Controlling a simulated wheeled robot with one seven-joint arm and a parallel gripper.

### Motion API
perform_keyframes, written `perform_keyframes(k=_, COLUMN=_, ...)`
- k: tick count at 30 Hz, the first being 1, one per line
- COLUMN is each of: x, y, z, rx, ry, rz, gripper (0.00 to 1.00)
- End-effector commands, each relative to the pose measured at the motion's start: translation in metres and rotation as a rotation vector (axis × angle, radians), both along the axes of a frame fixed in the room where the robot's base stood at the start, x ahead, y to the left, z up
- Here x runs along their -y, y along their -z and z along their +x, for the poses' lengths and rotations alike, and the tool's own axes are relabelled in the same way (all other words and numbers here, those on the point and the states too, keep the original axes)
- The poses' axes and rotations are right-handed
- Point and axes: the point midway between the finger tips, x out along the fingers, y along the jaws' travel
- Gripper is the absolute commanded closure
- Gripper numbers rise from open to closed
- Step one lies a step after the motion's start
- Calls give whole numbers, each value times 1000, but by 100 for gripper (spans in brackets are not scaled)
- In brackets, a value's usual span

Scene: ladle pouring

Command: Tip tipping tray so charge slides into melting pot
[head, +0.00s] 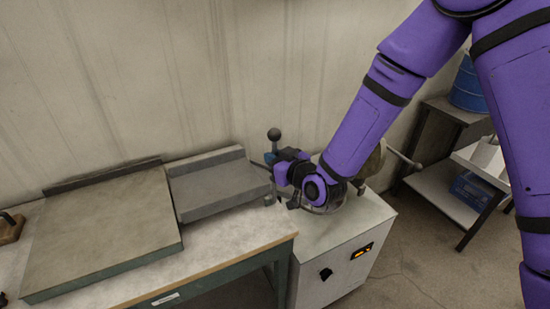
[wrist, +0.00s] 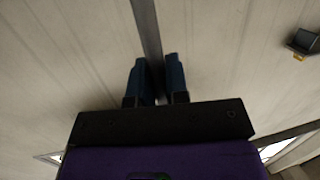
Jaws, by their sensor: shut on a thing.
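The tipping tray (head: 215,192) is a grey flat tray with a raised back edge. It looks about level beside the furnace cabinet, and I see no charge on it. A lever with a dark ball knob (head: 274,134) stands upright at its right end. My gripper (head: 270,158) is at this lever, just below the knob. In the wrist view my gripper (wrist: 157,75) is shut on a grey bar (wrist: 148,30), which looks like the lever's shaft. The melting pot (head: 338,203) is mostly hidden behind my arm, on top of the cabinet.
A large grey slab (head: 105,230) lies on the workbench (head: 215,245) left of the tray. The white cabinet (head: 340,255) stands at the bench's right end. A ball-ended handle (head: 418,166) sticks out right of the pot. A shelf (head: 445,190) with a blue drum (head: 468,85) stands farther right.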

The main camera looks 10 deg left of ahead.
Motion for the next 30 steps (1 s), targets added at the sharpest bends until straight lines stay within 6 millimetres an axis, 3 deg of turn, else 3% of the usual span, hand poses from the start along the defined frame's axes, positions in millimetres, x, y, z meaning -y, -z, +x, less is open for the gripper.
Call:
perform_keyframes(k=1, x=-2, y=0, z=-2, rx=0, ry=-7, rz=-1, gripper=100)
perform_keyframes(k=2, x=-2, y=0, z=-2, rx=0, ry=-7, rz=-1, gripper=80)
perform_keyframes(k=5, x=-2, y=0, z=-2, rx=0, ry=-7, rz=-1, gripper=60)
perform_keyframes(k=17, x=5, y=-2, z=-7, rx=0, ry=-4, rz=0, gripper=60)
perform_keyframes(k=30, x=58, y=-13, z=-60, rx=-1, ry=-5, rz=-2, gripper=60)
